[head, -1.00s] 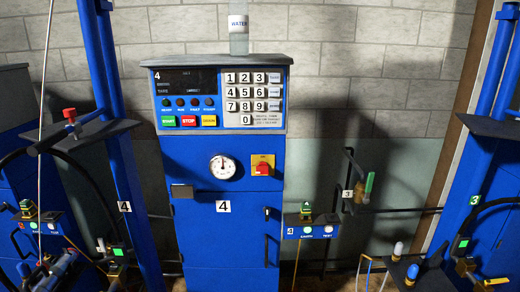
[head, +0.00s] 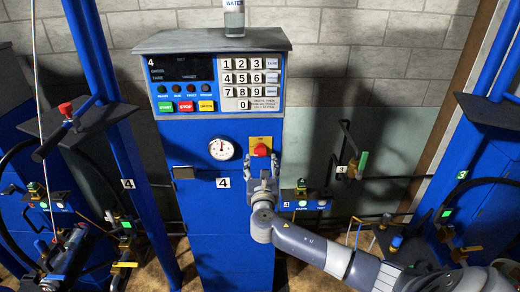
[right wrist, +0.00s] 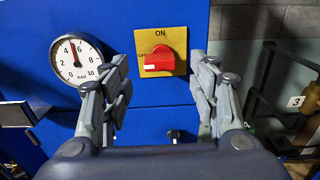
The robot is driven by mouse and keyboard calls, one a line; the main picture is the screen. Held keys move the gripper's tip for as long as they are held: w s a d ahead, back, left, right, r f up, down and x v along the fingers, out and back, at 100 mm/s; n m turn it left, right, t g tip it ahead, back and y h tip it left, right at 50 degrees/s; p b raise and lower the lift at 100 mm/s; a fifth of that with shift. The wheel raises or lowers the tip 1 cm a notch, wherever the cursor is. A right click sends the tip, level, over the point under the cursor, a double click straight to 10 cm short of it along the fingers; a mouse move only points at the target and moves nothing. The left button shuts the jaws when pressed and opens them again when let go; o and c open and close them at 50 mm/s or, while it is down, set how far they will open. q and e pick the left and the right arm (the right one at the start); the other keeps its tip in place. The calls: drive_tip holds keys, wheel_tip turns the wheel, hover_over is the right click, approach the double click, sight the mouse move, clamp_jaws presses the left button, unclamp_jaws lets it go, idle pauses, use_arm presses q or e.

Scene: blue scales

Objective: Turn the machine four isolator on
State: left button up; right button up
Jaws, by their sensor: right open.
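The machine four isolator is a red rotary knob (head: 261,150) on a yellow plate (head: 262,140), on the blue front of machine four (head: 215,245). In the right wrist view the red knob (right wrist: 160,61) lies sideways, its white mark at the left end by the partly readable "OFF". "ON" is printed at the top of the yellow plate (right wrist: 176,36). My right gripper (head: 262,165) is open just in front of the knob. In the right wrist view its fingers (right wrist: 160,78) stand left and right of the knob, apart from it. My left gripper is out of view.
A round pressure gauge (head: 222,149) is left of the isolator, with a keypad panel (head: 252,80) above. A small switch box (head: 305,200) is to the lower right. A bottle (head: 234,18) stands on the machine's top. A wall bracket (head: 348,150) is farther right.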

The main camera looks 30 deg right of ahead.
sight(260, 154)
drive_tip(key=shift+p+x, duration=0.65)
drive_tip(key=shift+x, duration=2.9)
drive_tip(key=shift+f, duration=0.1)
drive_tip(key=c, duration=1.1)
